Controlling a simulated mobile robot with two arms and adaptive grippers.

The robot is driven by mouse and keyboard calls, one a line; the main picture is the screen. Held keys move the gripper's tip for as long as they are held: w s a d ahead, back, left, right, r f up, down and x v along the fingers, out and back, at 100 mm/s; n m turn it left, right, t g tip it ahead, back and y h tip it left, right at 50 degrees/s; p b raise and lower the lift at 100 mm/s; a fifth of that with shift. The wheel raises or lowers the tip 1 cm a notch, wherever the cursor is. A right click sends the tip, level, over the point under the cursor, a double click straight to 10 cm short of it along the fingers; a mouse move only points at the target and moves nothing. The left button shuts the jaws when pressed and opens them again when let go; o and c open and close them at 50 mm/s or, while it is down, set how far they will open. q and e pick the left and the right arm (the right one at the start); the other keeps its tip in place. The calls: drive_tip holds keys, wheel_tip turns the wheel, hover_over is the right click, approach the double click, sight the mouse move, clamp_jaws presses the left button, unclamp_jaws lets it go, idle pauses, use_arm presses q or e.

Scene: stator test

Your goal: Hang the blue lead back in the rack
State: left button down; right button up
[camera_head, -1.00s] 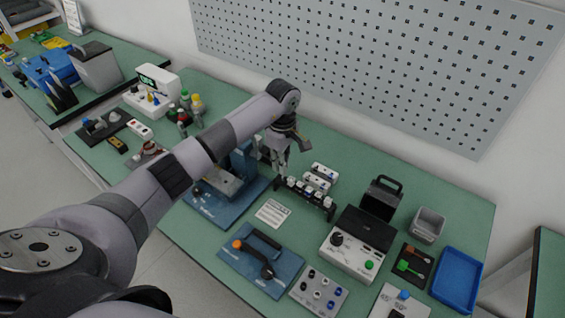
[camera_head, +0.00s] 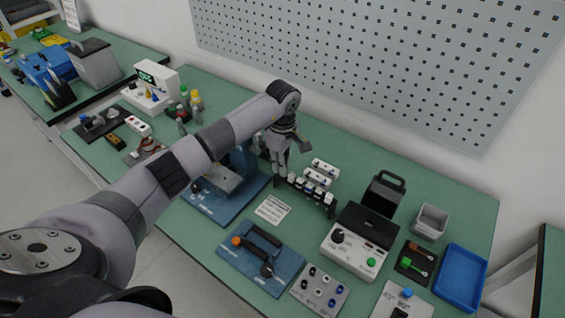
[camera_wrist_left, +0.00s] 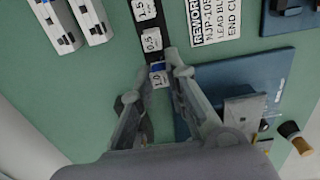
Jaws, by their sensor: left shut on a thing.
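The rack (camera_head: 307,192) is a dark bar with a row of white labelled tags, standing on the green bench. It also shows in the left wrist view (camera_wrist_left: 148,27), with tags reading 1.5, 0.5 and 1.0. My left gripper (camera_head: 279,181) is at the rack's left end, pointing down. In the left wrist view its fingertips (camera_wrist_left: 161,66) are at the 1.0 tag, shut on a small blue piece, the blue lead (camera_wrist_left: 157,66). Most of the lead is hidden by the fingers and the rack. I cannot tell whether it sits in the slot. My right gripper is not in view.
White terminal blocks (camera_head: 320,174) stand just behind the rack. A blue-based fixture (camera_head: 222,205) is close on the left, and a white label card (camera_head: 273,209) lies in front. A meter box (camera_head: 355,247) stands to the right. The pegboard wall (camera_head: 400,60) is behind.

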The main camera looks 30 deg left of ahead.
use_arm(q)
drive_tip(key=shift+f, duration=0.15)
drive_tip(key=shift+f+b, duration=0.9)
drive_tip(key=c, duration=1.5)
unclamp_jaws()
wheel_tip(320, 180, up, 12)
drive_tip(key=shift+r, duration=0.1)
